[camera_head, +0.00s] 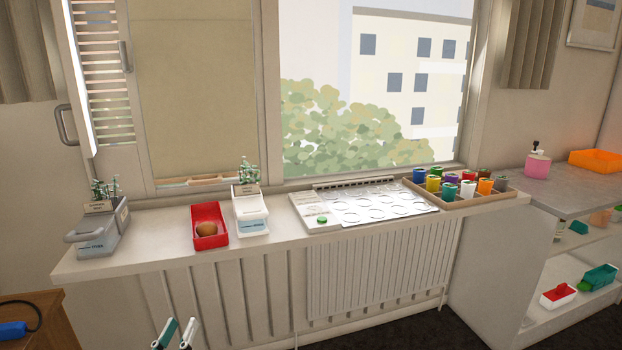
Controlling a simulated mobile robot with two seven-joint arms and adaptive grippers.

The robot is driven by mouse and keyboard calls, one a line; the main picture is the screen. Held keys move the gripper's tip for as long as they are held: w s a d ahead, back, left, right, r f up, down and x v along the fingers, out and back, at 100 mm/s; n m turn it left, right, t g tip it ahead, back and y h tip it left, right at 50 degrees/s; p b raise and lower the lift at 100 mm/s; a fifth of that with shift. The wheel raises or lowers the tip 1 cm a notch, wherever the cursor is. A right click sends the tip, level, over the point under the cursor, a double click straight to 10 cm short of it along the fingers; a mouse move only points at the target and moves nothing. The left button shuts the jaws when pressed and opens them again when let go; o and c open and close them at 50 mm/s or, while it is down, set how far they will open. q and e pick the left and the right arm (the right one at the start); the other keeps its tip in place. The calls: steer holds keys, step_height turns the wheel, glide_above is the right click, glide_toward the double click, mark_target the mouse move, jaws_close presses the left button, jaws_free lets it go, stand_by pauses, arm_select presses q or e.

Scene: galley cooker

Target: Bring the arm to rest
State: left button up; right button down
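My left gripper (182,322) shows at the bottom edge of the head view, left of centre. Its two fingertips point up with a gap between them, and nothing shows in the gap. It is in front of and below the window sill (150,262), apart from everything on it. The rest of the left arm is cut off by the bottom of the picture. My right gripper is out of the picture.
On the sill stand a grey bin (98,240), a red bin (209,224) holding a brown round thing, a white bin (250,212), a white panel with circles (328,212) and a tray (508,197) of coloured cylinders. A wooden surface (52,322) is at lower left.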

arm_select(q)
steer(key=s+d+f+m+g+h+p, duration=0.1)
steer(key=s+d+f+m+g, duration=0.2)
steer(key=s+f, duration=0.7)
steer(key=s+d+f+m+g, duration=0.4)
steer(key=s+d+f+g, duration=0.3)
steer(key=f, duration=0.8)
steer(key=s+d, duration=0.2)
steer(key=s, duration=0.2)
steer(key=shift+f+h+p, duration=0.3)
steer(key=shift+h+p, duration=0.05)
steer(key=shift+h, duration=0.05)
